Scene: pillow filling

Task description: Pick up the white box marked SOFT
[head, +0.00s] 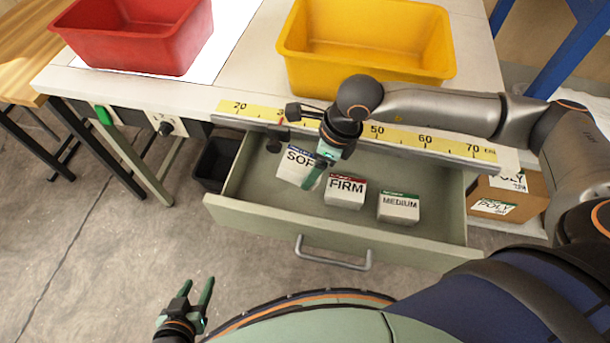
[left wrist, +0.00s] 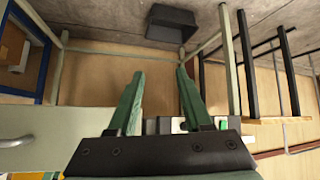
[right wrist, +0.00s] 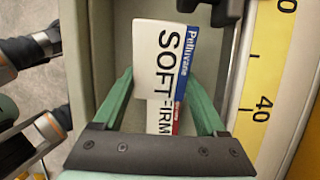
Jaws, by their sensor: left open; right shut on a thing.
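The white box marked SOFT (head: 296,171) is at the left in the open drawer, tilted; it also shows in the right wrist view (right wrist: 157,60), with a blue-edged label. My right gripper (head: 314,178) is shut on this box, with a green finger on either side of it. Whether the box touches the drawer floor is hard to tell. My left gripper (head: 197,288) is open and empty, low over the floor outside the drawer; its spread fingers show in the left wrist view (left wrist: 160,76).
Boxes marked FIRM (head: 345,191) and MEDIUM (head: 399,208) stand to the right in the drawer (head: 260,216). A red bin (head: 135,45) and a yellow bin (head: 365,65) stand on the worktop, behind a yellow ruler strip (head: 455,145). A cardboard box (head: 530,190) is at the right.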

